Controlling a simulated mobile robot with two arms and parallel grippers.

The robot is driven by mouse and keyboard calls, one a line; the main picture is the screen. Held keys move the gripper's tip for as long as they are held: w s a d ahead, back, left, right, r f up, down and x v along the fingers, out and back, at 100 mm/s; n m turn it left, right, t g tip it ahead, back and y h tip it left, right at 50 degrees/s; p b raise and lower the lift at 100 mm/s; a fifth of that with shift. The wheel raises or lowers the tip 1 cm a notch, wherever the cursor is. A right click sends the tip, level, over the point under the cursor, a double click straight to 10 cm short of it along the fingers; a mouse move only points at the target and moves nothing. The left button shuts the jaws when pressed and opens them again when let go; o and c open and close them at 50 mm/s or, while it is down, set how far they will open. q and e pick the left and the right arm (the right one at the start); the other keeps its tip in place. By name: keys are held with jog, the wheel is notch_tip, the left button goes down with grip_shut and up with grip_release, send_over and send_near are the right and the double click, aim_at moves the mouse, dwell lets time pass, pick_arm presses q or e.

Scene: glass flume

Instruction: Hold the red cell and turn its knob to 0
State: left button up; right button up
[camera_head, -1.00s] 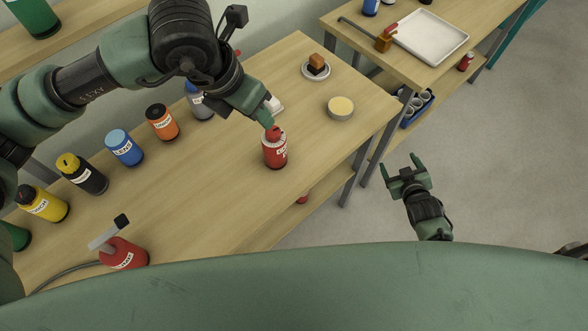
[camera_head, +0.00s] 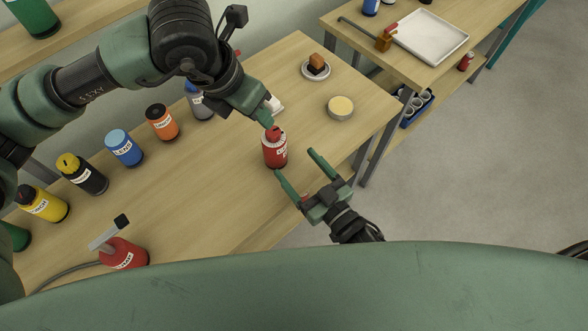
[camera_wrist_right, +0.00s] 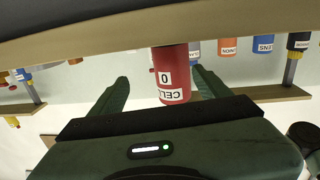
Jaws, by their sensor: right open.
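The red cell (camera_head: 275,155) stands upright on the wooden table, with a red top and a white label. It also shows upside down in the right wrist view (camera_wrist_right: 173,85), where its label carries "CELL" and a "0". My left gripper (camera_head: 267,120) is at the cell's top from above; its fingers hide most of the knob, so its grip and the knob's setting cannot be told. My right gripper (camera_head: 295,163) is open and points at the cell from the near right. In the right wrist view, the cell appears between its spread fingers, untouched as far as I can see.
A row of labelled bottles, among them an orange one (camera_head: 162,123) and a blue one (camera_head: 124,148), runs along the table's left. A round tin (camera_head: 340,108) and a plate with blocks (camera_head: 316,72) lie behind the cell. A red bottle with a lever (camera_head: 122,254) stands front left.

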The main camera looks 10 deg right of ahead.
aim_at(274, 149)
jog(key=shift+s+a+r, duration=0.1)
jog(key=shift+s+a, duration=0.25)
jog(key=shift+a, duration=0.25)
jog(key=shift+w+a, duration=0.1)
jog(key=shift+a, duration=0.2)
jog(key=x, duration=0.7)
jog(key=shift+w+a+r, duration=0.1)
